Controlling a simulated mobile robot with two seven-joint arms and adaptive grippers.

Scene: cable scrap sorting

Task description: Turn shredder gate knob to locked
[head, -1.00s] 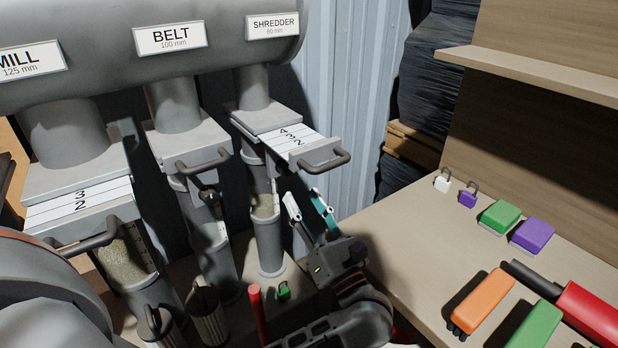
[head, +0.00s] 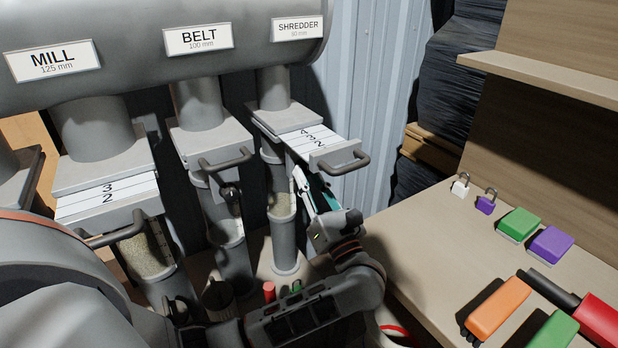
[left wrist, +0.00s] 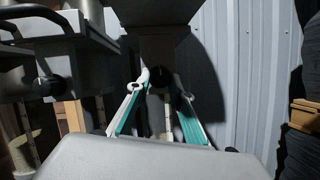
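The shredder gate, under the SHREDDER label (head: 298,27), has a numbered white slide plate (head: 306,138) and a grey handle (head: 345,160). My left gripper (head: 308,180) is just below that handle, beside the shredder pipe (head: 284,225). In the left wrist view its white and teal fingers (left wrist: 166,84) are spread apart. A dark round knob (left wrist: 157,77) shows between the fingertips, in shadow; I cannot tell its setting or whether the fingers touch it. In the head view the knob is hidden. My right gripper is not in view.
The belt gate handle (head: 226,160) and its black knob (head: 230,192) are left of the gripper. The mill gate (head: 105,195) is farther left. A bench (head: 420,245) on the right holds padlocks, coloured blocks and a red tool (head: 597,310). Corrugated wall stands behind.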

